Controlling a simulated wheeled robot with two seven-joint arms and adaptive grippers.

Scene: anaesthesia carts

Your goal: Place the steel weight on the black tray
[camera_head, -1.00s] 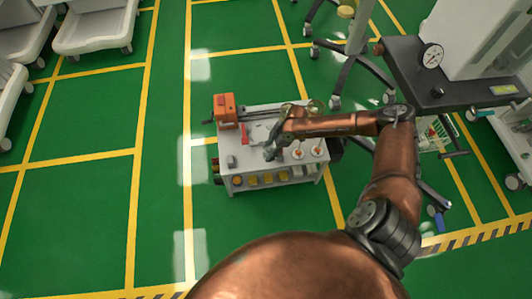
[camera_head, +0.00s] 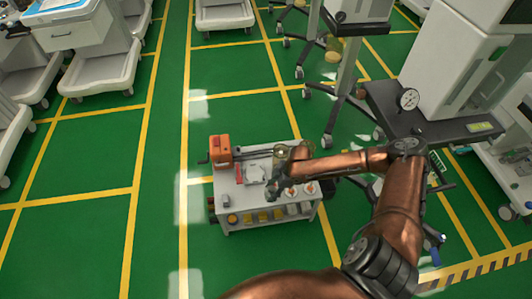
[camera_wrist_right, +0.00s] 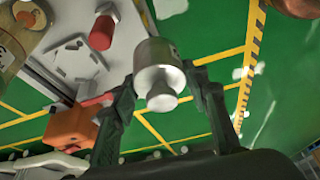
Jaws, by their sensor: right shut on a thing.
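The steel weight (camera_wrist_right: 158,70), a pale metal cylinder with a narrower knob, is between the two fingers of my right gripper in the right wrist view. My right gripper (camera_head: 276,188) is shut on it, above the front of the small grey cart; the weight is hard to make out in the head view. A black, flat tray-like surface (camera_head: 440,130) on the large white machine lies to the right of the gripper, well apart from it. My left gripper is not in view.
The small cart (camera_head: 228,182) carries an orange block (camera_head: 220,149), a red piece (camera_head: 239,173) and white items. A round gauge (camera_head: 409,99) stands on the black surface. A wheeled pole stand (camera_head: 340,100) is behind. Green floor is open at left.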

